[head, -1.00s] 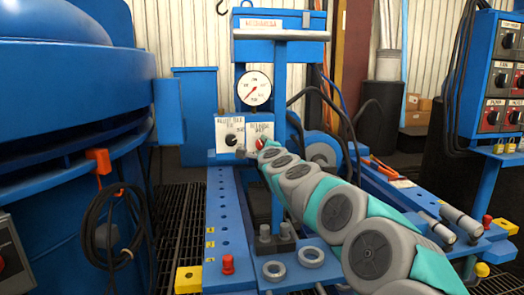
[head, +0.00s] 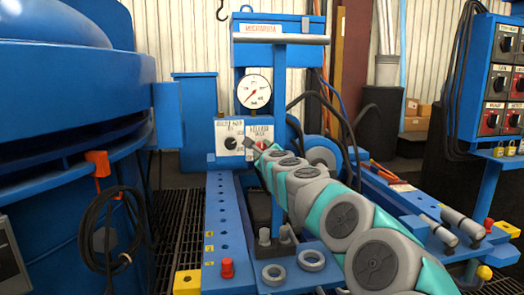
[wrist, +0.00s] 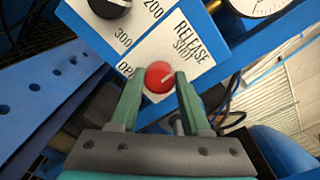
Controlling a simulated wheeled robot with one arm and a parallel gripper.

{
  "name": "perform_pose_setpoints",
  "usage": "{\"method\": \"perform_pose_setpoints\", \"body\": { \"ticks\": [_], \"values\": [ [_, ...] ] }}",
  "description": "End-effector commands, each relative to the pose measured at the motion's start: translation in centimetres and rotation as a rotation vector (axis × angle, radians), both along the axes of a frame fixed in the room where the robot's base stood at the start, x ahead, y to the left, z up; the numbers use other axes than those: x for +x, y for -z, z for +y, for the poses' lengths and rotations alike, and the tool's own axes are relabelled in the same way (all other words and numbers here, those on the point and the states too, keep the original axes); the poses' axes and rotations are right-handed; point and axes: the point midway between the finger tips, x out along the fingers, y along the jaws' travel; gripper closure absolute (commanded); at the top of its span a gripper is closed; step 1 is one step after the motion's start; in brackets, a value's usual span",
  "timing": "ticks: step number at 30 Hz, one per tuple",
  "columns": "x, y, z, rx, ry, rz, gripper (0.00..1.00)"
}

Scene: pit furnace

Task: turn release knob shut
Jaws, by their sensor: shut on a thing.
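The round red release knob (wrist: 158,77) sits on a white plate (wrist: 180,48) marked RELEASE, SHUT and OPEN, in the wrist view. Its white mark points up and right, roughly toward the word SHUT. My gripper (wrist: 158,86) is shut on the knob, with one green finger at each side. The plate looks tilted in the wrist view. In the head view the knob (head: 262,144) shows as a small red patch, partly hidden by my gripper (head: 256,147).
A black knob (head: 230,143) on a neighbouring white plate is close at the left. A pressure gauge (head: 254,91) is just above. A blue post (head: 279,120) stands close at the right. Black hoses (head: 330,115) loop behind my arm.

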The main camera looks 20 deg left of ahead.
Motion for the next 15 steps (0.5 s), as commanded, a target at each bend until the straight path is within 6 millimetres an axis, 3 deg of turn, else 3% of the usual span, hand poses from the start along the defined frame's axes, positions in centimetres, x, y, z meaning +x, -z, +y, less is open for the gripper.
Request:
{"method": "perform_pose_setpoints", "body": {
  "ticks": [8,9,15],
  "values": [
    [0.13,0.29,-0.14,0.001,0.004,0.005,1.00],
    [0.13,0.29,-0.14,0.000,0.004,0.004,0.49],
    [0.06,0.19,-0.06,-0.001,0.001,0.003,0.26]
  ]
}}
